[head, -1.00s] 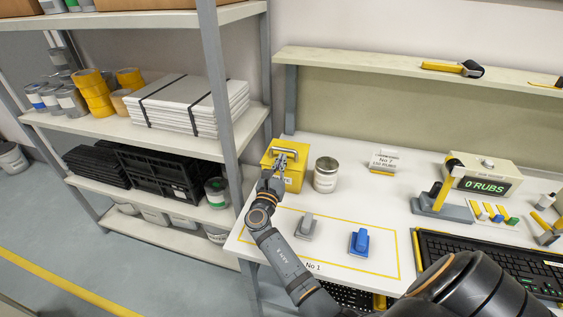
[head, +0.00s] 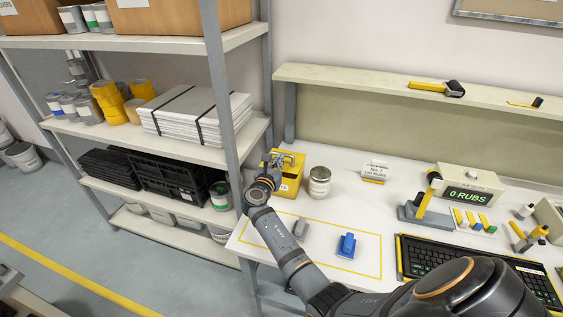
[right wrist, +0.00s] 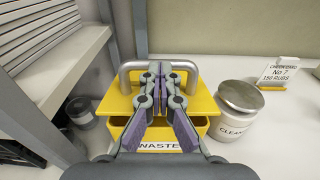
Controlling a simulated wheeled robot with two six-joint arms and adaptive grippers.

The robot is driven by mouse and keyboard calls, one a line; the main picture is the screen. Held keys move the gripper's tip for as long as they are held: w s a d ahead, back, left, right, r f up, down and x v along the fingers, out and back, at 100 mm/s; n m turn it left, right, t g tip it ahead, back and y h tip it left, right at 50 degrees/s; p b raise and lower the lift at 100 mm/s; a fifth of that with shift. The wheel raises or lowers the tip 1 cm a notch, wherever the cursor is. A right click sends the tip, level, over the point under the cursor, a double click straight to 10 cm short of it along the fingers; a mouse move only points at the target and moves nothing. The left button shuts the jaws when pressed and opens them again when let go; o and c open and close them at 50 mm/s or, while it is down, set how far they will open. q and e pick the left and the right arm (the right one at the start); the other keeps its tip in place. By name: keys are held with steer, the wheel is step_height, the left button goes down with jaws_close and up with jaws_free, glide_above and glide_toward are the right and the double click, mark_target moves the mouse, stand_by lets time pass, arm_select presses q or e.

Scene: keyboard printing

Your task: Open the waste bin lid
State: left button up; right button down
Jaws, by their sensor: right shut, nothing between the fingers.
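The yellow waste bin (head: 290,187) stands at the left end of the white table, beside the shelf post. In the right wrist view its label "WASTE" (right wrist: 159,146) faces me. Its yellow lid (right wrist: 112,101) carries a grey bar handle (right wrist: 127,68). A darker gap shows between the lid's front edge and the bin's front, so the lid looks partly raised. My right gripper (head: 275,158) is shut and empty. In the right wrist view its fingertips (right wrist: 160,68) overlap the middle of the handle; whether they touch it I cannot tell. My left gripper is not in view.
A metal can (head: 319,182) stands close to the right of the bin. A shelf rack (head: 226,100) rises close on the left. A blue block (head: 346,246) and a grey block (head: 300,229) lie in front, and a keyboard (head: 470,272) lies at right.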

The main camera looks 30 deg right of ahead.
steer(key=r+p, duration=0.1)
steer(key=d+r+p, duration=0.1)
steer(key=w+r+p, duration=0.1)
steer(key=r, duration=0.1)
steer(key=shift+d+p, duration=0.3)
arm_select(q)
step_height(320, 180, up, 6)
steer(key=p, duration=0.1)
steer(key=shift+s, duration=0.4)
arm_select(e)
steer(key=w+d+r, duration=0.3)
steer(key=d, duration=0.1)
steer(key=shift+w+r, duration=0.2)
steer(key=shift+w, duration=0.05)
steer(key=shift+a, duration=0.15)
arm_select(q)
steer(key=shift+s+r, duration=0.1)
